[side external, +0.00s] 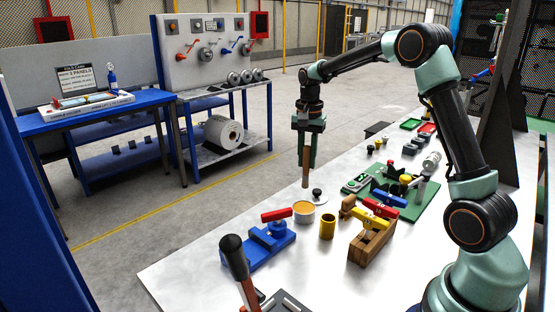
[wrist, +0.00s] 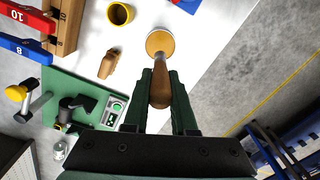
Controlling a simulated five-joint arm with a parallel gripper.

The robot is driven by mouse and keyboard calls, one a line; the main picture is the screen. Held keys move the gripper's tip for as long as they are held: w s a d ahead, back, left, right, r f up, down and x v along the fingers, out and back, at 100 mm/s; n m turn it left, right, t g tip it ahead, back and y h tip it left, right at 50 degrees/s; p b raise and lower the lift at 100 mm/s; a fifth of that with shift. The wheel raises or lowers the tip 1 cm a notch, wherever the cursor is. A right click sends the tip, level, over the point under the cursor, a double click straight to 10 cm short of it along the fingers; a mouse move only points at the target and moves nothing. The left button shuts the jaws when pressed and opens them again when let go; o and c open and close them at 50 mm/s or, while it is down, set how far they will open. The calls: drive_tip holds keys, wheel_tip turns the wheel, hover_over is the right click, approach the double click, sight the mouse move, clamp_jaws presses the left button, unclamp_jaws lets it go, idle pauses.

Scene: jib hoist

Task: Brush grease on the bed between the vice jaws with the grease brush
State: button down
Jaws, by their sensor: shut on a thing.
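My gripper (side external: 307,158) is shut on the wooden handle of the grease brush (side external: 306,170), which hangs roughly upright above the table. The brush also shows in the wrist view (wrist: 160,88); its bristles cannot be made out. Just below the brush's lower end stands a round tin (side external: 304,218) with tan-yellow grease in it. The tin lies ahead of my fingers in the wrist view (wrist: 161,36). A blue device that looks like the vice (side external: 262,247), with a red bar, stands left of and nearer the camera than the tin. The bed between its jaws cannot be made out.
A yellow cup (side external: 327,229) stands right of the tin, and a black-knobbed lid (side external: 318,197) lies behind it. A wooden block (side external: 367,247) holds coloured-handled tools. A green board (side external: 411,199) with fittings is farther back. A black-knobbed lever (side external: 235,257) rises in front.

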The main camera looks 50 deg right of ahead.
sight(306, 174)
drive_tip(key=shift+f, duration=3)
drive_tip(key=shift+f, duration=0.6)
drive_tip(key=shift+r, duration=3.6)
